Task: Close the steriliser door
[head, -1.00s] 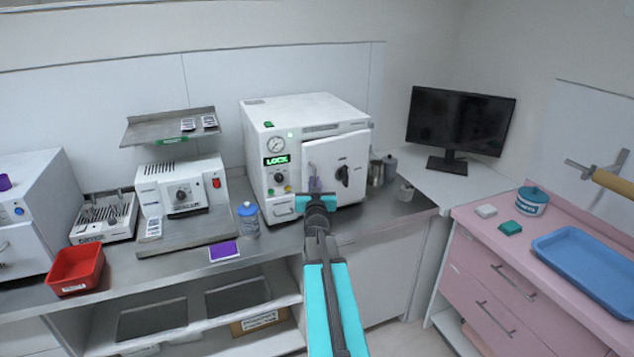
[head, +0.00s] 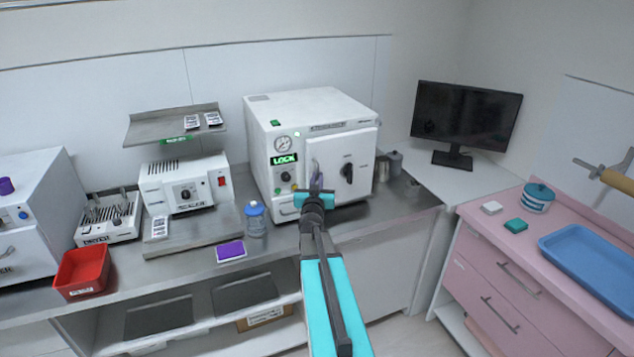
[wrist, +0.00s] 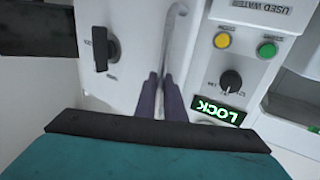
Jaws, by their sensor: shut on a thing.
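The white steriliser (head: 315,108) stands on the steel counter, its green LOCK display (head: 284,159) lit. Its door (head: 362,150) lies flat against the front or nearly so; I cannot tell whether a small gap is left. The door carries a black knob (head: 347,172), also in the wrist view (wrist: 104,48). My gripper (head: 316,182) is at the door's left side. In the wrist view my gripper (wrist: 160,88) has its purple fingers shut on the curved metal door handle (wrist: 173,42). The fingers hide the handle's gripped part.
A pink cabinet (head: 530,265) stands at the right. Counter in front of the door is mostly clear.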

